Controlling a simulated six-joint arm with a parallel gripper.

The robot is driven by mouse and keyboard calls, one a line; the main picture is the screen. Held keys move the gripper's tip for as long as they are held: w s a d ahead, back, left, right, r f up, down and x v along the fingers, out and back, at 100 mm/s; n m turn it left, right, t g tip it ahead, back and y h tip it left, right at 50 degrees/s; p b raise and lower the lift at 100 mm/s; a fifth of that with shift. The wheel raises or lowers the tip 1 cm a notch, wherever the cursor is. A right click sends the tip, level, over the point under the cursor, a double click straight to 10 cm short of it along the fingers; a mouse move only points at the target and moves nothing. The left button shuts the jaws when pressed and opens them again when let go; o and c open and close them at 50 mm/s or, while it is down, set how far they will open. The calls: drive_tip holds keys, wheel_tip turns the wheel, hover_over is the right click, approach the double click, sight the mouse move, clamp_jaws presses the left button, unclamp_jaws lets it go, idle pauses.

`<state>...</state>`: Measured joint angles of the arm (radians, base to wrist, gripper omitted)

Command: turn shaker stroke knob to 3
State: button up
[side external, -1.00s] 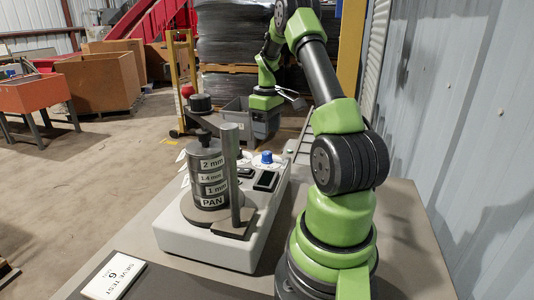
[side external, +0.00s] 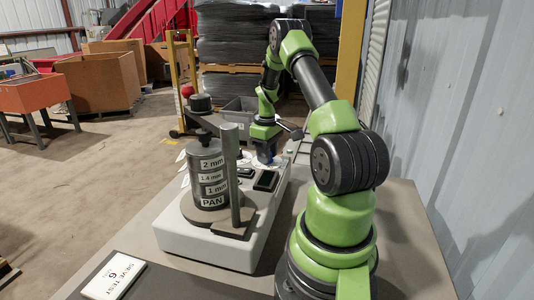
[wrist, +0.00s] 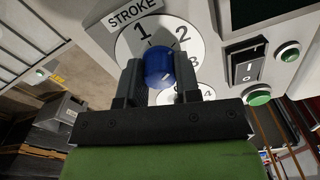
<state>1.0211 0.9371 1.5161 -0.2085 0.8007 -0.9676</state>
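The blue stroke knob (wrist: 159,66) sits on a round white dial under a STROKE label (wrist: 134,13). In the side view my gripper is down at the knob (side external: 266,153), which is mostly covered.
The shaker base (side external: 205,245) carries a sieve stack (side external: 208,175) and a grey upright post (side external: 231,170) left of my gripper. A black rocker switch (wrist: 247,65) and green buttons (wrist: 288,52) lie right of the dial. A SIEVE TEST card (side external: 112,277) lies in front.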

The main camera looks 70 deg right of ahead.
drive_tip(key=shift+m, duration=0.3)
drive_tip(key=shift+c, duration=0.2)
drive_tip(key=m, duration=0.5)
drive_tip(key=shift+m, duration=0.3)
drive_tip(key=m, duration=0.5)
drive_tip(key=shift+m, duration=0.3)
drive_tip(key=o, duration=0.9)
drive_tip(key=shift+r, duration=0.15)
wheel_tip(320, 180, up, 10)
drive_tip(key=shift+f, duration=0.1)
